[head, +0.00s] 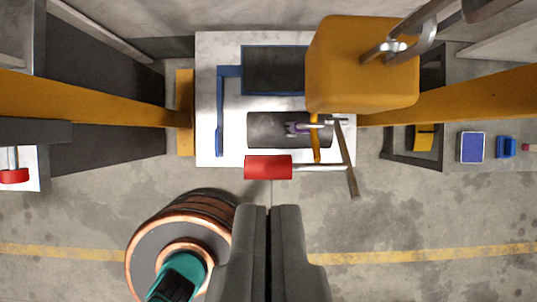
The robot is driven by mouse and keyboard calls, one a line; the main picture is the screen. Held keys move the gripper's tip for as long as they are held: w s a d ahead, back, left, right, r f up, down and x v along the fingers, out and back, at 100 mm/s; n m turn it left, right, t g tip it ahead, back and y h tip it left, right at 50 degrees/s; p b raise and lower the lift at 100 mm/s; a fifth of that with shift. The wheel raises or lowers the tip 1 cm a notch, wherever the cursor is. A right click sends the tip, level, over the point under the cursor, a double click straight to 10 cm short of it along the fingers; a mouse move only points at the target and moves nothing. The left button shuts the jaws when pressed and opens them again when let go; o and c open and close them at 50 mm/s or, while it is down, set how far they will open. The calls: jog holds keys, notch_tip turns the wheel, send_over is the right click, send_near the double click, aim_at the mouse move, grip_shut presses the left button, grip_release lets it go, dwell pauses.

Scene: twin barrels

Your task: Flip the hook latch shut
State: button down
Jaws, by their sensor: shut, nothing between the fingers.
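My gripper (268,210) reaches up from the bottom edge, its two grey fingers together and empty. A large yellow block (350,75) hangs at upper right, with a steel hook or shackle (395,47) at its upper corner. Below the block, a thin orange piece (315,145) and a small purple and silver part (298,128) show in front of a dark cylinder (265,128). I cannot tell which part is the hook latch, or whether it is open. My fingertips appear below these parts in the picture, apart from them.
A red cylinder (268,167) and a thin brown bar (347,165) lie near the white panel's (206,130) lower edge. A copper-banded barrel (145,252) with a teal part (180,272) stands at lower left. Yellow beams (90,100) flank the panel. Concrete floor (420,220) is open at lower right.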

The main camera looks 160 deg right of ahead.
send_over(268, 178)
jog(key=w, duration=0.2)
jog(key=f, duration=0.5)
jog(key=shift+s+a+f, duration=0.15)
jog(key=shift+a+f, duration=0.2)
jog(key=shift+f, duration=0.05)
jog(key=shift+s+d+f, duration=0.1)
jog(key=shift+s+f, duration=0.05)
jog(key=shift+f, duration=0.35)
jog(key=shift+s+d+f, duration=0.1)
jog(key=shift+s+f, duration=0.05)
jog(key=shift+f, duration=0.35)
jog(key=shift+s+d+f, duration=0.1)
jog(key=shift+s+f, duration=0.05)
jog(key=shift+f, duration=0.35)
jog(key=shift+s+f, duration=0.15)
jog(key=shift+f, duration=0.35)
jog(key=shift+s, duration=0.15)
jog(key=shift+s+f+t, duration=0.1)
jog(key=shift+t, duration=0.2)
